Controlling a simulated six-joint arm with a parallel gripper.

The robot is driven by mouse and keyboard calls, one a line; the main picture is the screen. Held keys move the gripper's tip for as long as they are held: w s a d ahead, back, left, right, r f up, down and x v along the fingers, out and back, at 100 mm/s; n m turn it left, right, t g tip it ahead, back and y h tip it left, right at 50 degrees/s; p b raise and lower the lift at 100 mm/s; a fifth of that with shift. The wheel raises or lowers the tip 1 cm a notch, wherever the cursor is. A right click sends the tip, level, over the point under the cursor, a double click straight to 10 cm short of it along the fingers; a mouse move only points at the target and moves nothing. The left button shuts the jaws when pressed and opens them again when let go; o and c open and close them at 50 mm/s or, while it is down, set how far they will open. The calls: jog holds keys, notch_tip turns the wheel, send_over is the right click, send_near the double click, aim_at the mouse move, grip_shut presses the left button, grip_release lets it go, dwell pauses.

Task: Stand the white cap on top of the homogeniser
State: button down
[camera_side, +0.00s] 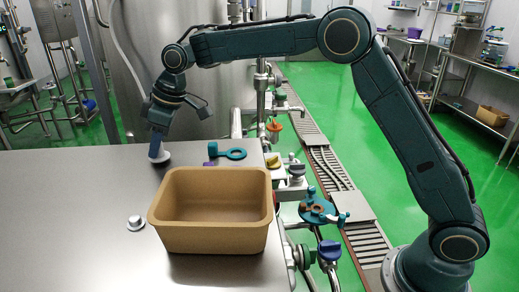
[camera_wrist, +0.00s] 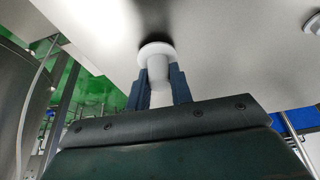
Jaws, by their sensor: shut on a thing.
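The white cap (camera_side: 160,155) is at the far left part of a broad flat steel top (camera_side: 70,220), apparently the homogeniser's. My gripper (camera_side: 158,146) points down and is shut on the cap's narrow stem. In the wrist view, the white cap (camera_wrist: 156,50) shows a round flange beyond the fingertips, with its stem between the two fingers of my gripper (camera_wrist: 160,85). The flange is at or very close to the steel top, with a dark shadow beside it. I cannot tell whether it touches. The cap looks roughly upright.
A tan open bin (camera_side: 210,235) stands at the top's right edge. A small metal knob (camera_side: 136,223) sits left of it. A blue ring-ended tool (camera_side: 228,153) lies behind the bin. A tall steel tank (camera_side: 165,60) rises behind my gripper. The top's left part is clear.

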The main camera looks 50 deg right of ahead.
jog(key=shift+f, duration=0.3)
jog(key=shift+f, duration=0.15)
jog(key=c, duration=1.2)
grip_release()
jog(key=shift+c, duration=0.2)
jog(key=v, duration=1.2)
jog(key=shift+r, duration=0.2)
